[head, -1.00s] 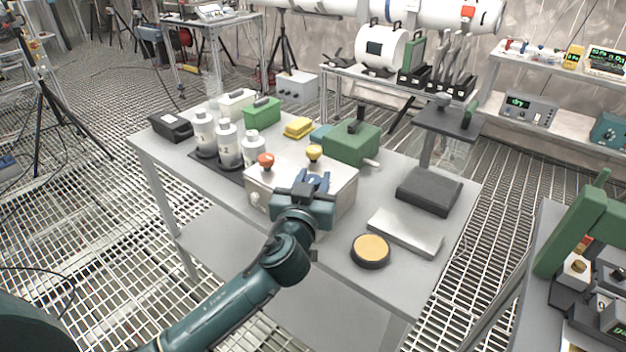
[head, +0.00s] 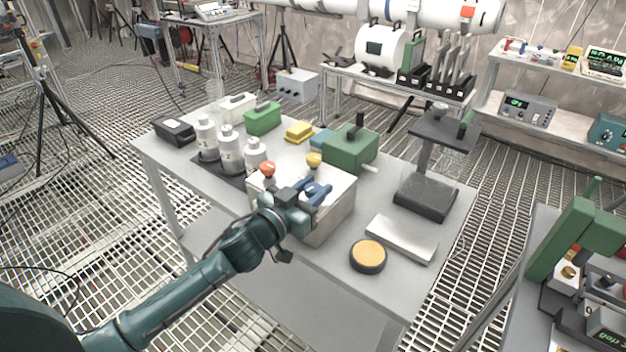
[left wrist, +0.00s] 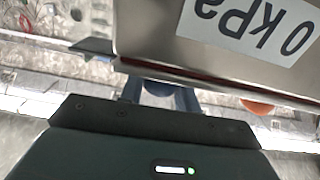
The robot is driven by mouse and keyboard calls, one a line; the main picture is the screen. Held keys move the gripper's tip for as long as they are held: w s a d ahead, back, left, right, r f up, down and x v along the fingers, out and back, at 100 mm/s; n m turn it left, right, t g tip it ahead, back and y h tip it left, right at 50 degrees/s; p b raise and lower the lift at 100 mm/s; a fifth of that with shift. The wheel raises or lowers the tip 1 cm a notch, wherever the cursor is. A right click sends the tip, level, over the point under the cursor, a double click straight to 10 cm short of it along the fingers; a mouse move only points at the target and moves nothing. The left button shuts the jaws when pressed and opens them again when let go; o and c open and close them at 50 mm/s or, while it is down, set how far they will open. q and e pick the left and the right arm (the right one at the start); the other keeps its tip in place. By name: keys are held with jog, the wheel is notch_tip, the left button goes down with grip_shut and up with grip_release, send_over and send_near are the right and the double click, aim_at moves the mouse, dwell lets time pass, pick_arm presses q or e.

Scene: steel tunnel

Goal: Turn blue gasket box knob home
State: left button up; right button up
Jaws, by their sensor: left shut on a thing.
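The metal gasket box (head: 338,212) stands on the grey table, with a blue knob (head: 313,188), an orange-red knob (head: 267,169) and a yellow knob (head: 314,159) on top. My left gripper (head: 317,193) reaches in from the left over the box, shut on the blue knob. In the left wrist view the blue knob (left wrist: 158,88) shows between my two fingers, partly hidden by the gripper body. The orange-red knob (left wrist: 258,107) is to the right there. The knob's exact angle cannot be told. My right gripper is not in view.
White bottles (head: 230,145) stand left of the box. A green box (head: 350,148) is behind it. A round yellow-topped pad (head: 368,255) and a flat metal block (head: 402,238) lie to the right. A black press stand (head: 427,195) is farther right.

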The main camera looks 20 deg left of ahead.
pick_arm(q)
jog(key=m+g+h+p, duration=0.1)
jog(key=h, duration=0.1)
jog(key=m+g+h+p, duration=0.1)
jog(key=m+h, duration=0.1)
jog(key=h, duration=0.1)
jog(key=shift+w+a+r+m+g, duration=0.2)
jog(key=shift+m+g, duration=0.1)
jog(key=shift+g, duration=0.1)
jog(key=shift+s+d+f+m+g+h, duration=0.1)
jog(key=shift+m+g+h, duration=1.65)
jog(key=shift+g, duration=0.25)
jog(key=o, duration=0.9)
jog(key=shift+d, duration=0.1)
jog(key=shift+o, duration=0.2)
jog(key=shift+f, duration=0.1)
jog(key=b+v, duration=0.1)
jog(key=v, duration=1.2)
